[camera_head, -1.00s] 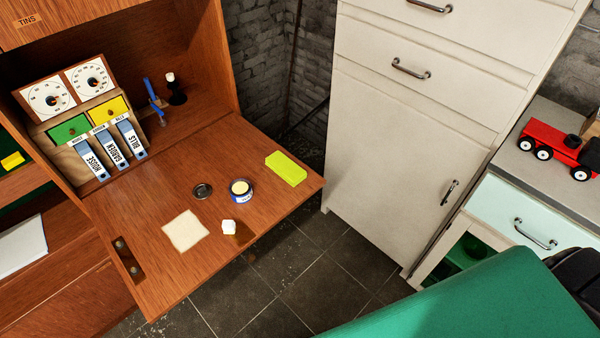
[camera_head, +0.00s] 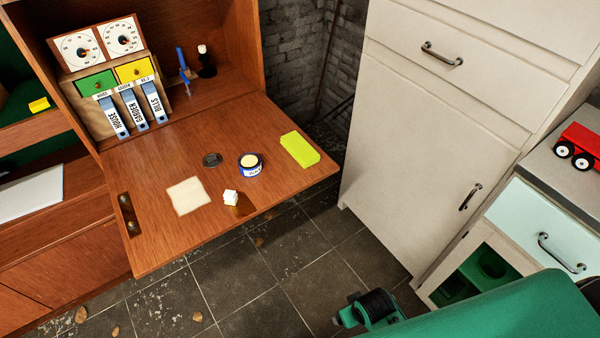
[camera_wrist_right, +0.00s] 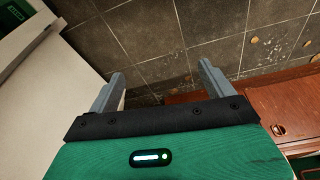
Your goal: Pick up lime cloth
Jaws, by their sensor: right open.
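The lime cloth (camera_head: 299,150) is a folded, block-like yellow-green piece. In the head view it lies flat on the brown drop-down flap (camera_head: 160,235), near the right corner. It does not show in the right wrist view. My right gripper (camera_wrist_right: 161,84) is open and empty in the right wrist view, with its two grey fingers apart above the dark tiled floor. The flap's brown wood shows at the right of that view, beside the gripper. My left gripper is in neither view.
On the flap, a blue-and-white tin (camera_head: 250,166), a dark lid (camera_head: 212,160), a small white cube (camera_head: 231,198) and a cream square (camera_head: 188,196) lie left of the cloth. Binders (camera_head: 134,108) stand behind. A white cabinet (camera_head: 415,150) stands close on the right.

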